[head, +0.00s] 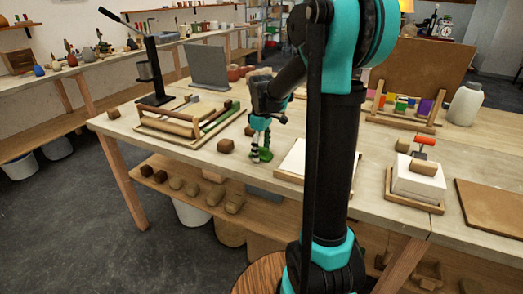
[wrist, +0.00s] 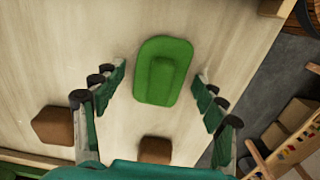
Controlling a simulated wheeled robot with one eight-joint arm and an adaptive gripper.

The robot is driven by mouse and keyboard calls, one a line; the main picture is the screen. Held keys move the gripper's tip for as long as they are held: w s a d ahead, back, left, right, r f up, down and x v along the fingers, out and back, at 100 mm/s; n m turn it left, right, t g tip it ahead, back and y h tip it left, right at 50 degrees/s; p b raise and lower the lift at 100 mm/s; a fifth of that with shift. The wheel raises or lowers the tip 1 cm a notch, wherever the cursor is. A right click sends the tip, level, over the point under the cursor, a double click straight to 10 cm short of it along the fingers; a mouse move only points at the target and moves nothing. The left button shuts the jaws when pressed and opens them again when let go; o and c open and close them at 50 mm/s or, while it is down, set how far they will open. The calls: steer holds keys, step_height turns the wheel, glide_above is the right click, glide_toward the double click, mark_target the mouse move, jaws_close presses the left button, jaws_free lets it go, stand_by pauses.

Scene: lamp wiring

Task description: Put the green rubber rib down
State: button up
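The green rubber rib (wrist: 163,70) lies flat on the pale wooden tabletop in the wrist view, a rounded green slab with a raised middle. My gripper (wrist: 162,92) is open, one finger on each side of the rib, with bare table showing between the rib and both fingers. In the head view my gripper (head: 261,150) points down at the table near its front edge. A green patch of the rib (head: 266,155) shows at the fingertips, partly hidden by them.
Two brown blocks stand close by, one (wrist: 54,125) at left and one (wrist: 155,150) below the rib. A tray with a roller (head: 165,124) is to the left. A white slab (head: 293,158) is just right. The table edge is near.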

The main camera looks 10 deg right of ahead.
mark_target(262, 148)
steer(key=shift+r, duration=0.1)
step_height(262, 148, up, 12)
stand_by(0.6)
